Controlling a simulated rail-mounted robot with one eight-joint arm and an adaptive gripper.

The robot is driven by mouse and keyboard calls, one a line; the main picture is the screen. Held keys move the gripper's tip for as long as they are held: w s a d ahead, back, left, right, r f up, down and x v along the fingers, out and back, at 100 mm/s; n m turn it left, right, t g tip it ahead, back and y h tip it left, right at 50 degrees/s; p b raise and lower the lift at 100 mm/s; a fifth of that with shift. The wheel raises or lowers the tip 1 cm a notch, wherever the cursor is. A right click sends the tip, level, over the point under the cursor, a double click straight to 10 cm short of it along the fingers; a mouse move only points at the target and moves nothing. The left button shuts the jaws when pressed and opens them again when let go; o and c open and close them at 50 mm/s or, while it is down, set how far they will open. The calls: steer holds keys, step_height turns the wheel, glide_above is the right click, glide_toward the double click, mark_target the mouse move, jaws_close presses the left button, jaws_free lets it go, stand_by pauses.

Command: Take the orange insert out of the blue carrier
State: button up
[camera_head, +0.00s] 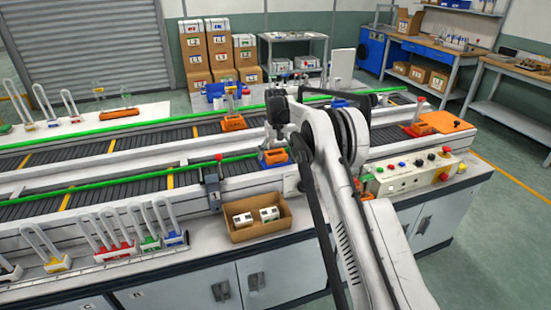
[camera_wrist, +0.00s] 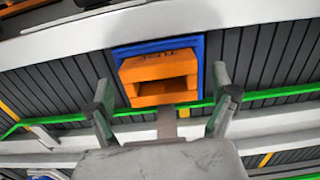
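The blue carrier (camera_wrist: 203,52) shows in the wrist view as a square blue frame on the dark roller conveyor. The orange insert (camera_wrist: 160,68), a block with a rectangular opening, sits within it. In the head view the insert (camera_head: 274,158) and carrier (camera_head: 262,163) are on the near conveyor, partly hidden by my arm. My gripper (camera_wrist: 165,93) is open, with one finger to each side of the insert's lower part in the wrist view. Its fingers appear apart from the insert, with nothing between them. My gripper's fingers are hard to make out in the head view.
Green rails (camera_head: 130,179) run along the conveyors. A post with a red top (camera_head: 213,182) stands left of the carrier. A cardboard box (camera_head: 257,218) with white items sits in front. A control panel (camera_head: 415,175) is at right, and looped white racks (camera_head: 140,228) at front left.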

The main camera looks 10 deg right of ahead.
steer(key=c, duration=1.4)
step_height(320, 180, up, 28)
steer(key=p, duration=0.3)
